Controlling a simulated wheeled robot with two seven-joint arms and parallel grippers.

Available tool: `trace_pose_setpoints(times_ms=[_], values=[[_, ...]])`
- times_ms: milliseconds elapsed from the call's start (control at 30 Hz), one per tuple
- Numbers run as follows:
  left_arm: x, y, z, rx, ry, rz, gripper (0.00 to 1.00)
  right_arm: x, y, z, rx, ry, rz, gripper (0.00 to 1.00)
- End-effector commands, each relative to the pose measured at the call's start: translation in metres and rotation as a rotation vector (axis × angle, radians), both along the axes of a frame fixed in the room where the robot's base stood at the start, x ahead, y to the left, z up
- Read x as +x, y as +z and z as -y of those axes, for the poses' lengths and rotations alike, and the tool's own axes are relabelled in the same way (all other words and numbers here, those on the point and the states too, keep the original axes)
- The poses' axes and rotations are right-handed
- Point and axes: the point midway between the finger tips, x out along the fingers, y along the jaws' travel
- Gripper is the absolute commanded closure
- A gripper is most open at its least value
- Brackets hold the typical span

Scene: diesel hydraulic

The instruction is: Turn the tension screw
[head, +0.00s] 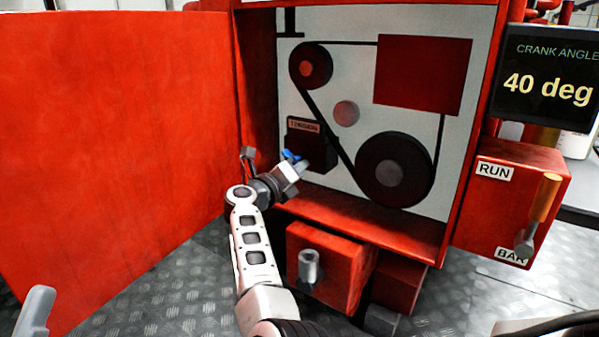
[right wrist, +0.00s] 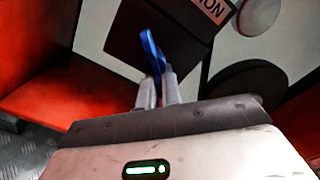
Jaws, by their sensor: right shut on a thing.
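The tension screw (head: 289,155) shows as a small blue wing-shaped head in front of the dark tensioner block (head: 316,152), which bears a label. My right gripper (head: 297,166) reaches it from below. In the right wrist view the blue screw head (right wrist: 151,50) rises slanted from between the two grey fingertips of my right gripper (right wrist: 158,86). The fingers are close together, shut on it. The fingers hide the lower part of the screw.
A large red door (head: 115,150) stands open at left. Belt pulleys (head: 394,170) sit right of the tensioner. A red box with a metal stub (head: 309,268) projects below. At right are a RUN/BAR lever (head: 540,215) and a screen (head: 548,80) reading crank angle 40 deg.

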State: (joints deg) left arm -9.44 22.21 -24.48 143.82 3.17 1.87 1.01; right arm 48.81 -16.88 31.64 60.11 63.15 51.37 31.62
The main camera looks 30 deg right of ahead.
Motion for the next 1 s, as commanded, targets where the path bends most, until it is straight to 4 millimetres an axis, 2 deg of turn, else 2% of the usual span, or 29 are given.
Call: trace_pose_setpoints(times_ms=[33, 433, 1000], values=[[-0.0007, 0.0007, 0.0002, 0.002, 0.000, 0.011, 0.45, 0.0054, 0.0026, -0.0051, 0.009, 0.021, 0.038, 1.00], [-0.0025, 0.0040, 0.0004, 0.005, 0.002, 0.037, 0.45, 0.0081, 0.0029, -0.0058, 0.093, 0.020, 0.248, 1.00], [-0.0029, 0.0048, 0.0006, 0.006, 0.001, 0.043, 0.45, 0.0083, 0.0045, -0.0052, 0.110, 0.017, 0.299, 1.00]])
